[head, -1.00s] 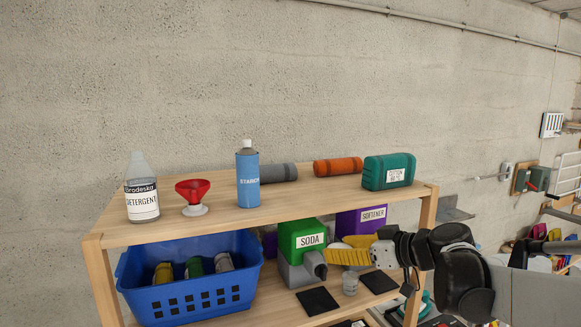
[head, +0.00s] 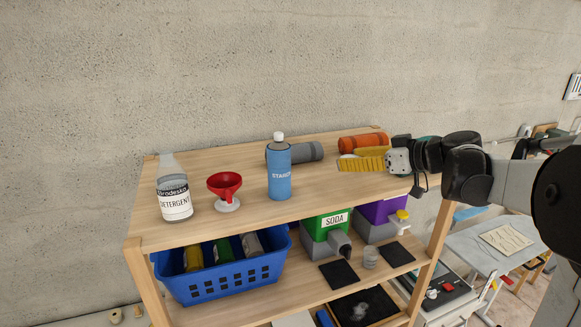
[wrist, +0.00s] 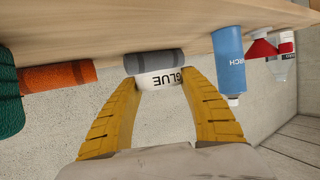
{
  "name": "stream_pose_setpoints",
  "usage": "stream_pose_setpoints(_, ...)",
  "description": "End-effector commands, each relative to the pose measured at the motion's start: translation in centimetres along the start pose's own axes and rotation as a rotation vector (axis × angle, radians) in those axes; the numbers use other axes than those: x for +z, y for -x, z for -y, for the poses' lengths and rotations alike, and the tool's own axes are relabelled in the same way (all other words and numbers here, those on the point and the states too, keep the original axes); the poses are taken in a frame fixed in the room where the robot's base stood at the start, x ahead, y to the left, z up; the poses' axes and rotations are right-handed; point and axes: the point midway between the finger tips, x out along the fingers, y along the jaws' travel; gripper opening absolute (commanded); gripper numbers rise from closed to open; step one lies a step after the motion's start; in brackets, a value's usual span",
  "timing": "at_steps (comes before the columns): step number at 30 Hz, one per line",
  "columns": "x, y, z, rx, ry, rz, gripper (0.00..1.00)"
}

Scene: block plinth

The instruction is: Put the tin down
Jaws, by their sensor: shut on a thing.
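My gripper (head: 345,163) is at top-shelf height, at the right part of the shelf, in front of the orange roll. In the wrist view its two yellow fingers (wrist: 163,90) are shut on a white tin (wrist: 160,79) marked GLUE. The tin sits between the fingertips, with a grey roll (wrist: 155,62) directly beyond it. In the head view the fingers hide the tin. I cannot tell whether the tin touches the shelf. The wooden top shelf (head: 230,229) shows bare surface in front of the gripper.
A teal container (wrist: 9,95) is partly hidden by my arm. Below are a blue basket (head: 225,278) and a green soda container (head: 328,222).

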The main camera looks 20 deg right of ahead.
Motion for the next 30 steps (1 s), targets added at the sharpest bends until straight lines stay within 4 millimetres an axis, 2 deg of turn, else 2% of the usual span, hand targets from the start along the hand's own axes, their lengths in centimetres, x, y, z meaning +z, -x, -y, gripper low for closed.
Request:
stream_pose_setpoints(3,0.4,-2.1,-1.0,-0.002,0.001,0.0,0.16)
stream_pose_setpoints(6,0.7,-3.0,-1.4,0.0,0.001,0.0,0.16)
stream_pose_setpoints(9,1.3,-3.4,-1.6,0.001,0.0,0.0,0.16)
stream_pose_setpoints(16,4.3,-4.4,-1.6,0.001,0.0,-0.001,0.16)
stream_pose_setpoints(28,5.0,-4.7,-1.5,0.0,0.0,-0.001,0.16)
stream_pose_setpoints(29,5.0,-4.7,-1.5,0.0,0.0,-0.001,0.54)
stream_pose_setpoints(30,5.0,-4.6,-1.5,0.0,0.0,-0.001,0.66)
